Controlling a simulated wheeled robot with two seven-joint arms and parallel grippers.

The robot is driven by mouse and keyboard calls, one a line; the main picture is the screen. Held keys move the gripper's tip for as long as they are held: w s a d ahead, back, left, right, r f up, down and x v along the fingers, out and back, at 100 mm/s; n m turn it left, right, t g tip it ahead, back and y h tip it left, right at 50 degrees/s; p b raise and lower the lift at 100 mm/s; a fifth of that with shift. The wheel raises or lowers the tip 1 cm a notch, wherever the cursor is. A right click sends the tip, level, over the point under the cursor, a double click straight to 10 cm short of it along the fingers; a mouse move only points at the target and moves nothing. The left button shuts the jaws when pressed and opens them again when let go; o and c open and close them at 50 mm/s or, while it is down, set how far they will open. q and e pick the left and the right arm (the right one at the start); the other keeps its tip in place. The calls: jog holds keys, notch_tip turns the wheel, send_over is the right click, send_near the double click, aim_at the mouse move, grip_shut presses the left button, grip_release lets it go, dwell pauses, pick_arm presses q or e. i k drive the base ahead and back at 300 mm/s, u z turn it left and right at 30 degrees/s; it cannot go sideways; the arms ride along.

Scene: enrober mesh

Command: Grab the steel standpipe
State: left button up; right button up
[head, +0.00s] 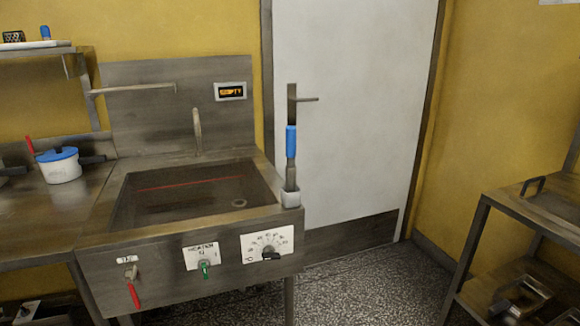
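An upright steel rod with a blue grip (291,141), which looks like the steel standpipe, stands in a small pale holder (290,197) at the right corner of the steel tank (115,222). Its lower end is hidden in the holder. Its top overlaps the door handle plate in the picture, so where it ends is hard to tell. The tank has a round drain hole (239,203) in its floor and a red line along its back wall. Neither of my grippers is in view.
The tank's front has a red-handled valve (134,294), a green switch (204,269) and a dial (270,255). A spout (197,130) rises behind the tank. A blue-lidded white pot (60,165) stands on the left counter. A steel table (500,196) stands right; speckled floor (375,285) between is clear.

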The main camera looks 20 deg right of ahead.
aim_at(291, 169)
jog(key=z, duration=2.15)
jog(key=i, duration=1.7)
jog(key=u, duration=2.75)
